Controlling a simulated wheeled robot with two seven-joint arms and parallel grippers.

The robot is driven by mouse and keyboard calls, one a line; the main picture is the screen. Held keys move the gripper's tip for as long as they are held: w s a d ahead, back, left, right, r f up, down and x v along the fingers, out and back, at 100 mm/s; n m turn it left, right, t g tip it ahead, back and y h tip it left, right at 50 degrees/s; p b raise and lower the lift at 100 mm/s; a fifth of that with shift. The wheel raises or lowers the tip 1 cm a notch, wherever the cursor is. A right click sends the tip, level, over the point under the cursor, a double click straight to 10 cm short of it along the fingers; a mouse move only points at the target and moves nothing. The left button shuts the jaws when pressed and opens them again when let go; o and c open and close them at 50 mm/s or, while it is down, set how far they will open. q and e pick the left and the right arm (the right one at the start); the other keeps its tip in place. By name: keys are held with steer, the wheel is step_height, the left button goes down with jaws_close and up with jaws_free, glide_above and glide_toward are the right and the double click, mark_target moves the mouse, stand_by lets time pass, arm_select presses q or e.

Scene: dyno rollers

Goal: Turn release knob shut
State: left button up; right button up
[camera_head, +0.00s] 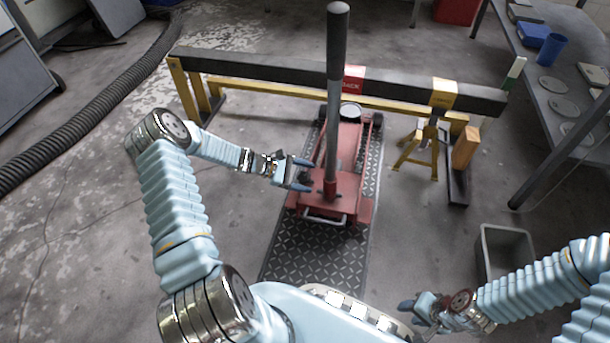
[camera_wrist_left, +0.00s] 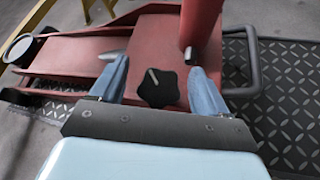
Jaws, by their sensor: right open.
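The release knob (camera_wrist_left: 158,87) is a black, lobed knob with a pale pointer line, on the red floor jack. In the left wrist view it sits between the two blue fingers of my left gripper (camera_wrist_left: 158,85), with gaps on both sides. In the head view my left gripper (camera_head: 300,174) is at the left side of the red jack (camera_head: 345,195), beside the base of its upright handle (camera_head: 335,90). The knob is hard to make out in the head view. My right gripper (camera_head: 410,308) is open and empty at the lower right, away from the jack.
The jack stands on a dark diamond-plate mat (camera_head: 315,255). A dark beam (camera_head: 270,70) on yellow supports crosses behind it, with a yellow jack stand (camera_head: 420,150) at right. A grey bin (camera_head: 505,250) is on the floor at right, near a workbench (camera_head: 540,90).

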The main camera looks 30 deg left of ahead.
arm_select(q)
steer(key=p+v, duration=0.2)
steer(key=v, duration=1.1)
steer(key=shift+s+a+r, duration=0.2)
steer(key=shift+a+r, duration=0.05)
steer(key=shift+a, duration=0.05)
